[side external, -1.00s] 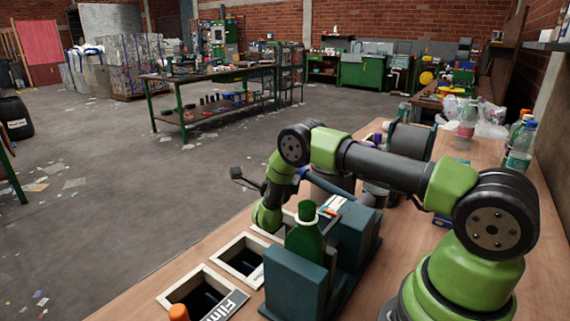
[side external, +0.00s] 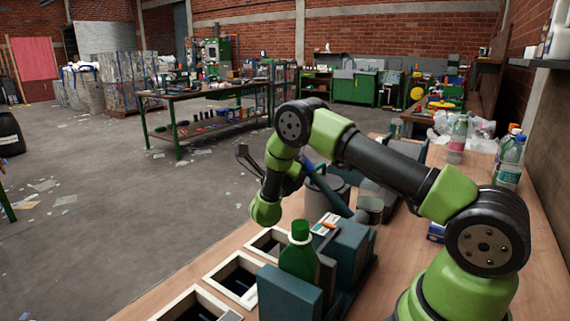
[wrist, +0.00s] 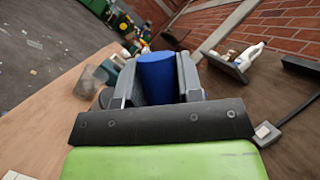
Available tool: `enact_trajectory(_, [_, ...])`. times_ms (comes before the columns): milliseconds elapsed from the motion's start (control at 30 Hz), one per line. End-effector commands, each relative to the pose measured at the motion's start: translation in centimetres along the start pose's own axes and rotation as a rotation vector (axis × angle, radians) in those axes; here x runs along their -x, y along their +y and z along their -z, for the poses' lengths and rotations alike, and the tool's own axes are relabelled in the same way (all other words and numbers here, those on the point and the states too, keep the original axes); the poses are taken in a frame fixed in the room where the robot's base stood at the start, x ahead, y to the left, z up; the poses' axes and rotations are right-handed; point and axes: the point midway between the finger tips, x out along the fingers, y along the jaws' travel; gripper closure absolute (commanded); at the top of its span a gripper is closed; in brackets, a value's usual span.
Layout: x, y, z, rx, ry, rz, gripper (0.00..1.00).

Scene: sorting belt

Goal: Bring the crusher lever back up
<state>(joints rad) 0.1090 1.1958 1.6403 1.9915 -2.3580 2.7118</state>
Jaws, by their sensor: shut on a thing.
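The crusher (side external: 350,250) has dark teal blocks on the wooden bench. A green bottle (side external: 298,262) stands upright between its blocks. Its blue lever (side external: 335,199) slants up and left from the crusher's far side toward my gripper. In the wrist view the lever's blue round handle (wrist: 157,72) sits between my grey fingers. My gripper (wrist: 157,90) is shut on this handle. In the side view my gripper (side external: 308,167) is at the lever's upper end, partly hidden behind my wrist, so the fingertips are hard to see.
White-framed bin openings (side external: 231,279) lie along the bench's left edge, beside the crusher. Clear bottles (side external: 457,140) and plastic bags stand at the back right of the bench (side external: 400,262). Open floor lies left of the bench.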

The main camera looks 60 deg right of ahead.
Motion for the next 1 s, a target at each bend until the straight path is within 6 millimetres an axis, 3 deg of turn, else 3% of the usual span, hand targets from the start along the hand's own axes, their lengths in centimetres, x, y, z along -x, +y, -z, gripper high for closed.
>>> enact_trajectory(300, [-0.3, -2.1, 0.2, -0.088, 0.016, 0.041, 1.0])
enact_trajectory(733, [-0.3, -2.2, 0.2, -0.096, 0.018, 0.044, 1.0])
enact_trajectory(767, [-0.3, -2.2, 0.2, -0.096, 0.018, 0.044, 0.62])
enact_trajectory(800, [-0.3, -2.2, 0.2, -0.096, 0.018, 0.044, 0.52])
enact_trajectory(867, [-0.3, -2.2, 0.2, -0.096, 0.018, 0.044, 0.41])
enact_trajectory(1000, [-0.3, -2.2, 0.3, -0.096, 0.019, 0.044, 0.41])
